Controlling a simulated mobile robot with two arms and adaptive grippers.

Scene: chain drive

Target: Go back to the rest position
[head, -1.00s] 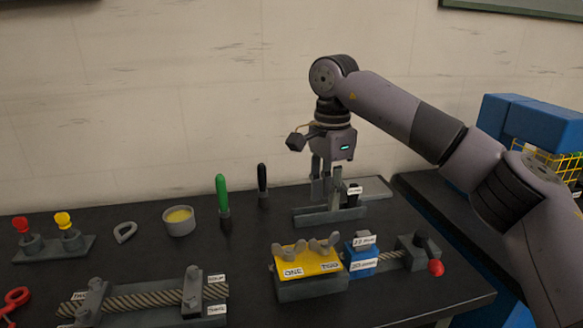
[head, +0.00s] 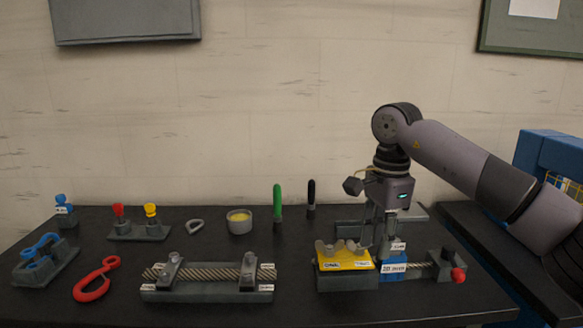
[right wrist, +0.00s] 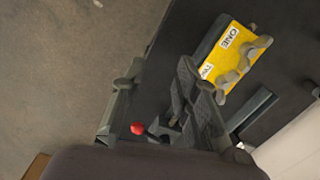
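My right gripper (head: 380,244) hangs fingers down over the right part of the bench, above the blue block (head: 393,273). A gap shows between its fingers, and nothing is clearly held. I cannot tell whether the fingertips touch the block's grey top. The block carries white labels and sits on a cable right of the yellow block (head: 343,259) with grey wing nuts. In the right wrist view the dark fingers (right wrist: 198,93) lie beside the yellow block (right wrist: 232,52); the blue block is not seen there. My left gripper is not in view.
A clamp with a red knob (head: 458,275) stands right of the gripper. The space above the bench is open.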

